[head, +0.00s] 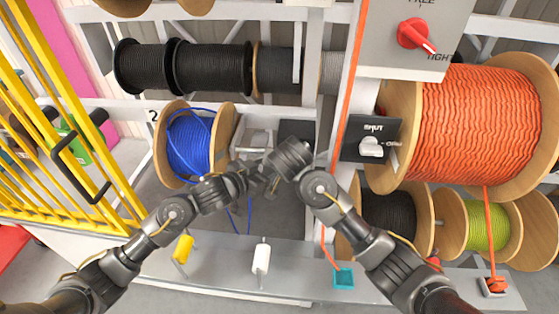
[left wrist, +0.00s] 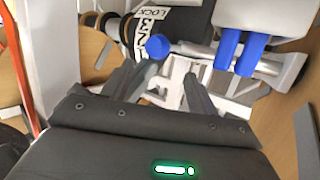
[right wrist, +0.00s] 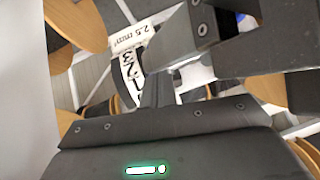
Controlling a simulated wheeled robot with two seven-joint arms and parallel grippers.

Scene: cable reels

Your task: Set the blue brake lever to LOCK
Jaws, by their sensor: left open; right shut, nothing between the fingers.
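The blue brake lever shows in the left wrist view as a round blue knob (left wrist: 158,46) on a thin rod, just beyond the fingertips of my left gripper (left wrist: 172,74). In the head view my left gripper (head: 268,182) and right gripper (head: 284,166) are close together, hiding the lever. My right gripper is shut and empty in the right wrist view (right wrist: 156,82).
A blue cable reel (head: 190,145) is left of my grippers. A SHUT switch plate (head: 370,138) and large orange reel (head: 478,125) are to the right. A yellow gate (head: 75,110) bounds the left. A grey ledge (head: 220,270) runs below.

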